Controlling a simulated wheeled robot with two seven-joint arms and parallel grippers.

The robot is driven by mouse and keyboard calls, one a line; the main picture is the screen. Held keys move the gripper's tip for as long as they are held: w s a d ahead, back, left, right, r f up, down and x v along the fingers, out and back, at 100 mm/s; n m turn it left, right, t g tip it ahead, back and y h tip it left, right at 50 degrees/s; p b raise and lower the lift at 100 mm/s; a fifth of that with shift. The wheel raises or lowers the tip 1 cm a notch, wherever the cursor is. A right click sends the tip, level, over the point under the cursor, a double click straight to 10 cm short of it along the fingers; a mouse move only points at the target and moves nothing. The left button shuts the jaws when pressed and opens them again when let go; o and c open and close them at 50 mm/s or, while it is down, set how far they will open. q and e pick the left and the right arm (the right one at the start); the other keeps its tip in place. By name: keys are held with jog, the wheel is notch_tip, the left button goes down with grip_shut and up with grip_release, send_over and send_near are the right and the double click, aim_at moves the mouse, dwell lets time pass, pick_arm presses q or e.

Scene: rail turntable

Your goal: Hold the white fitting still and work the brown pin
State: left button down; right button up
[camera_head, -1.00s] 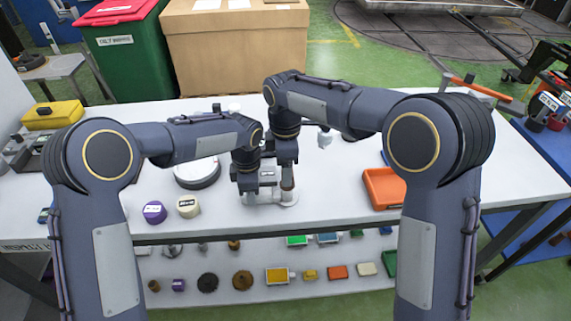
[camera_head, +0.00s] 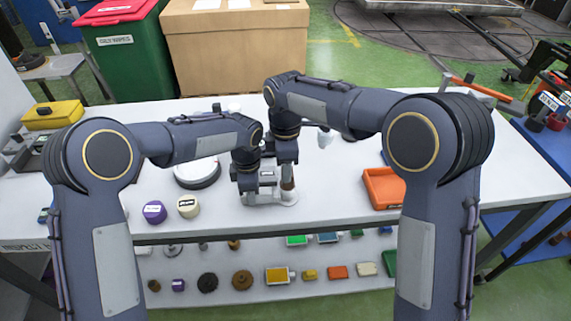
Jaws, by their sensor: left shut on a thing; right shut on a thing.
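The white fitting (camera_head: 268,198) lies on the white table top, near its front edge at the middle of the view. The brown pin (camera_head: 287,184) stands upright at the right end of the fitting, its upper part hidden by the gripper. My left gripper (camera_head: 249,190) points down and is shut on the white fitting at its left part. My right gripper (camera_head: 287,177) points down just to the right of it and is shut on the brown pin. The two grippers are close side by side. The fingertips are small and partly hidden.
A round white dish (camera_head: 198,174), a purple roll (camera_head: 154,211) and a cream roll (camera_head: 188,206) stand to the left on the table (camera_head: 345,195). An orange tray (camera_head: 382,190) stands to the right. A lower shelf carries several small parts. A cardboard box (camera_head: 240,55) stands behind the table.

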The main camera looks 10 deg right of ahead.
jog(key=shift+r, duration=0.8)
dwell(0.4)
jog(key=shift+r, duration=2)
grip_shut()
jog(key=shift+s+a+r, duration=0.1)
jog(key=shift+a+r, duration=0.1)
jog(key=shift+r, duration=1)
jog(key=o, duration=0.8)
grip_release()
jog(key=shift+o, duration=0.2)
jog(key=shift+d+f, duration=0.1)
jog(key=shift+f, duration=0.1)
jog(key=shift+r, duration=0.1)
